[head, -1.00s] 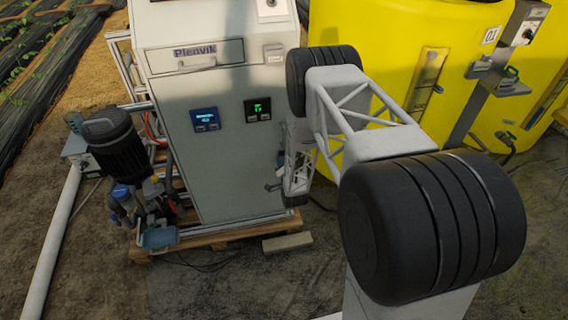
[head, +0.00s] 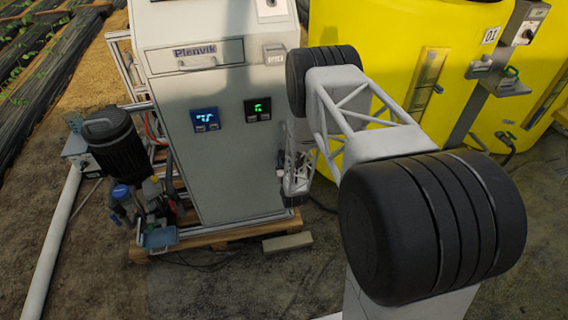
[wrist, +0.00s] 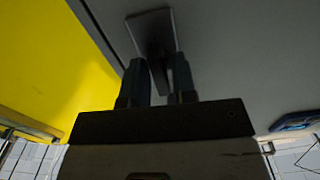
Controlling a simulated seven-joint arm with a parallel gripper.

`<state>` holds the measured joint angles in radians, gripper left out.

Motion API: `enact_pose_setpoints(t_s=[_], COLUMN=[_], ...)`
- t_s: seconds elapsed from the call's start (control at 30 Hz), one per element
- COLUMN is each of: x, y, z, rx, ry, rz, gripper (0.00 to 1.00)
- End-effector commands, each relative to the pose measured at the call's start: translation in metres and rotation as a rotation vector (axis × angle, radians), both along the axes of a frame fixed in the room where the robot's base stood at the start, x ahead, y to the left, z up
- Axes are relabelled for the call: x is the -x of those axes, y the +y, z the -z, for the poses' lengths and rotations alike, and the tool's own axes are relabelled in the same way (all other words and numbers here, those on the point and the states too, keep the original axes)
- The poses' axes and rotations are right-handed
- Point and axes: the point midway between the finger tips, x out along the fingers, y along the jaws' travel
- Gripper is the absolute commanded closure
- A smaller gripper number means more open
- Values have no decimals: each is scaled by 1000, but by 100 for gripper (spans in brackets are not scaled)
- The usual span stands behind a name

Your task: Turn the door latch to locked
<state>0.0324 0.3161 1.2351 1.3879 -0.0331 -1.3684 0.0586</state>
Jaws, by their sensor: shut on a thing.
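The door latch shows in the wrist view as a dark grey plate (wrist: 152,28) on the grey cabinet door, with a narrow handle (wrist: 157,75) standing out from it. My gripper (wrist: 158,82) is shut on this handle, one finger on each side. In the head view the latch (head: 281,157) is a small dark piece at the right edge of the cabinet front, partly hidden by my wrist. The fingertips are too small there to make out. I cannot tell from these views how far the latch is turned.
The grey cabinet (head: 225,150) stands on a wooden pallet (head: 215,238), with two lit displays on its front. A yellow tank (head: 400,40) is close on the right, behind my arm. A dark pump (head: 115,145) stands on the left. A loose block (head: 287,242) lies on the ground.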

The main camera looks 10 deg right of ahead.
Motion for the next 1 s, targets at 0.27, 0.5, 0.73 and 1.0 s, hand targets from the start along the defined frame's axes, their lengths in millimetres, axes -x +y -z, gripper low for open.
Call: enact_pose_setpoints(t_s=[0.27, 0.5, 0.73, 1.0], x=[0, 0, 0, 0], y=[0, 0, 0, 0], z=[0, 0, 0, 0], rx=[65, 69, 68, 67], ry=[0, 0, 0, 0], rz=[0, 0, 0, 0], gripper=[98, 98, 62, 62])
